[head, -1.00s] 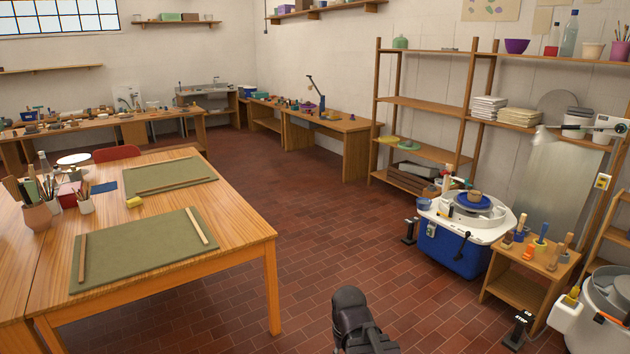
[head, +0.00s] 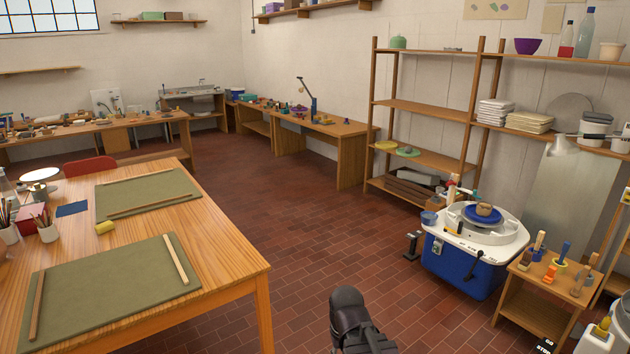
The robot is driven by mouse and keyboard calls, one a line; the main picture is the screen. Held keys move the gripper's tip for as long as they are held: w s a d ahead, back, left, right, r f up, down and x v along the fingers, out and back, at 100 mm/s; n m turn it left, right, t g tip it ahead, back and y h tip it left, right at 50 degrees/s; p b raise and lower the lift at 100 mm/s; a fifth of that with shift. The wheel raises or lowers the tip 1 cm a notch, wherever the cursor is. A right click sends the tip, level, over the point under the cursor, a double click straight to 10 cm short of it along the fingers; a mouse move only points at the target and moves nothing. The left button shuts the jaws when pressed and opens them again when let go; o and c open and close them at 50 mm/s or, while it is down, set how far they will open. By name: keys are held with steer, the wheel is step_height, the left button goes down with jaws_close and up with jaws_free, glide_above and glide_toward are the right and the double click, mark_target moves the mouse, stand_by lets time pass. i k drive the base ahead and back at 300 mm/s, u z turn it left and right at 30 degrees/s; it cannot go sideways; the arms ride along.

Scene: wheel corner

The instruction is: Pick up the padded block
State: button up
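I cannot pick out the padded block for certain in the head view. Several small tools and blocks stand on the low wooden stand (head: 545,280) at the right, among them an orange-tipped one (head: 549,274) and a blue-handled one (head: 563,252), too small to tell apart well. A dark rounded part of my own arm shows at the bottom middle. My gripper's fingers do not show.
The wooden table (head: 225,270) with green boards (head: 110,290) fills the left front. A potter's wheel with a blue base (head: 462,265) stands right of centre, before a tall shelf (head: 425,108). Open tiled floor (head: 330,240) lies between. Benches line the back walls.

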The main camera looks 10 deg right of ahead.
mark_target(525, 262)
steer(key=z, duration=0.3)
steer(key=i, duration=1.85)
steer(key=z, duration=0.65)
steer(key=i, duration=0.95)
steer(key=z, duration=0.55)
steer(key=i, duration=0.55)
steer(key=z, duration=0.15)
